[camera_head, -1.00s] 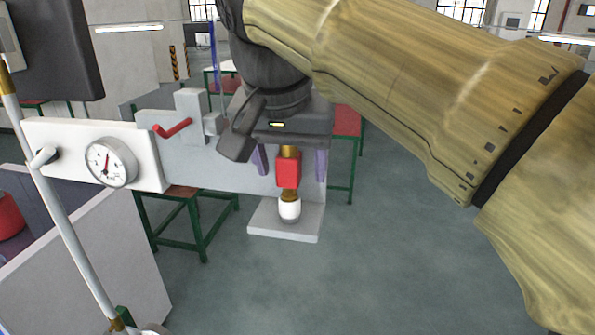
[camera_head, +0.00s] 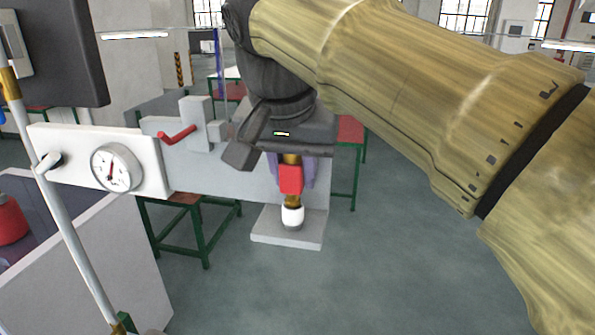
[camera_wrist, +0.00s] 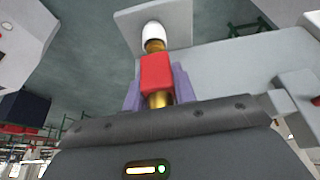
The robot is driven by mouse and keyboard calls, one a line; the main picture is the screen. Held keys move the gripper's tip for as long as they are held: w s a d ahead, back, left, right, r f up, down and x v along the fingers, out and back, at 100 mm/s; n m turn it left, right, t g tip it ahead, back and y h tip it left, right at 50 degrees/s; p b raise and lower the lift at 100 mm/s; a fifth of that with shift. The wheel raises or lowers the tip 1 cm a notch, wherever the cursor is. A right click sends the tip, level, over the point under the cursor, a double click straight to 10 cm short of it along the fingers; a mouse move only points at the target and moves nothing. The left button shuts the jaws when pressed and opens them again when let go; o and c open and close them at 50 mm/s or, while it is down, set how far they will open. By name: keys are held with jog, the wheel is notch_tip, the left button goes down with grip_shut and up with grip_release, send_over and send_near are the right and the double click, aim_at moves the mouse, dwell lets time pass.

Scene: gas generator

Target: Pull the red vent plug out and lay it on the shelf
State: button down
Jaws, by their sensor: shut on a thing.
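The red vent plug (camera_head: 291,179) is a red block on a brass stem, with a white rounded piece (camera_head: 292,216) below it. It stands upright over a pale grey ledge (camera_head: 279,240) beside the grey panel. My gripper (camera_head: 291,171) points down with its purple fingers shut on the red block, one on each side. In the wrist view the red plug (camera_wrist: 157,73) sits between the fingers (camera_wrist: 157,87). I cannot tell whether the white piece touches the ledge or is part of the plug. Which surface is the task's shelf is unclear.
Left of the plug are a red lever (camera_head: 178,135) and a round gauge (camera_head: 117,167) on a white block. A pale pole (camera_head: 75,240) stands in the left foreground. Green-legged tables (camera_head: 203,225) are behind. The floor to the right is clear.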

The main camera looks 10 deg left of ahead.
jog(key=shift+r+p, duration=1.1)
jog(key=shift+r, duration=0.1)
jog(key=shift+r, duration=1.35)
jog(key=shift+r, duration=1.35)
jog(key=shift+f, duration=0.1)
